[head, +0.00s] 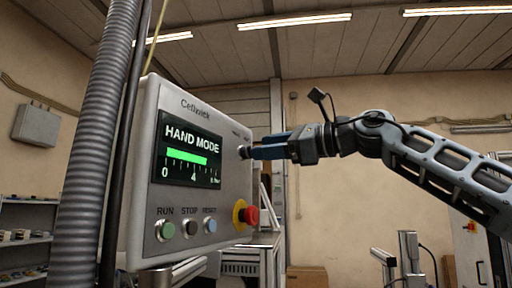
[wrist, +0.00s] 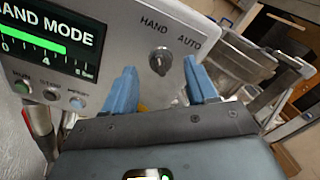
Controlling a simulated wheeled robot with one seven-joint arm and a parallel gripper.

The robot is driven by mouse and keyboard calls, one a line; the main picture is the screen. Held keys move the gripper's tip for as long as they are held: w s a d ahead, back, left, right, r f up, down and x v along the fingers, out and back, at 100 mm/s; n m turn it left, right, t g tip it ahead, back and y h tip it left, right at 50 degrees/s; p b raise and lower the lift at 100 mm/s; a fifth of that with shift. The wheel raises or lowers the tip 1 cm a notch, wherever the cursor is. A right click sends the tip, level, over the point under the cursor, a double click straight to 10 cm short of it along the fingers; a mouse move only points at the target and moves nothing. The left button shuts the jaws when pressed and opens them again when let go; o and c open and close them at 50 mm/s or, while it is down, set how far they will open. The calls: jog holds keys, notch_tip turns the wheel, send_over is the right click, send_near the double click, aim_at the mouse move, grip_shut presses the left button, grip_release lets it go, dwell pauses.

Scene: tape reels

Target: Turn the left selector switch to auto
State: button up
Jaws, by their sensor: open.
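The control panel (head: 185,100) is a pale grey box with a screen (head: 189,151) reading HAND MODE. It carries one selector switch that I can see, a small dark metal knob (wrist: 159,61) below the labels HAND and AUTO in the wrist view. In the head view the switch (head: 244,152) is a small dark knob at the panel's right edge, partly hidden by my gripper. My gripper (head: 268,150) is open, its two blue fingers pointing at the switch. In the wrist view the fingers (wrist: 160,84) lie to either side of the knob and below it. Contact cannot be told.
Green RUN (head: 168,230), dark STOP (head: 190,228) and blue RESET (head: 210,225) buttons sit below the screen. A red emergency knob (head: 251,215) on a yellow base juts out under my gripper. A ribbed grey conduit (head: 97,150) runs up left of the panel.

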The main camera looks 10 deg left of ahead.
aim_at(248, 152)
jog(key=shift+p+x, duration=0.3)
jog(key=shift+x, duration=1.35)
jog(key=c, duration=1)
